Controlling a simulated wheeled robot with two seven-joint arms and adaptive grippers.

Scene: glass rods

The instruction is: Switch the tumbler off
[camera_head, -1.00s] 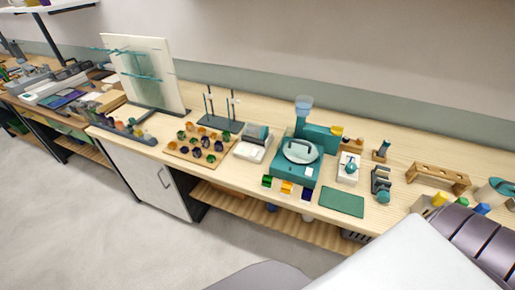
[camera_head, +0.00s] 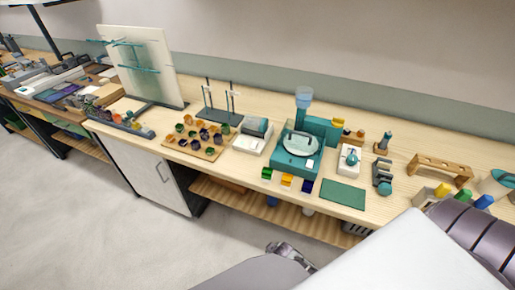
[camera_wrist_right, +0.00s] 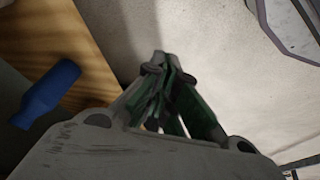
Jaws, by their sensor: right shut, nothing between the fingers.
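I cannot tell for certain which machine is the tumbler. A teal machine (camera_head: 296,164) with a round pale dish (camera_head: 300,143) and a clear cup (camera_head: 303,96) above it stands mid-bench. A pale, teal-topped item (camera_head: 497,183) at the right edge is partly cut off. No switch is clear enough to read. My right gripper (camera_wrist_right: 161,62) is shut and empty in the right wrist view, with pale floor behind it and a blue bottle-shaped thing (camera_wrist_right: 45,94) to its left. Its fingers do not show in the head view.
A teal mat (camera_head: 343,194), a small white device (camera_head: 348,159), a wooden rack (camera_head: 440,171) and a board of coloured cups (camera_head: 201,138) take up the bench. A rod stand (camera_head: 219,116) is behind. My own arm parts cover the lower right.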

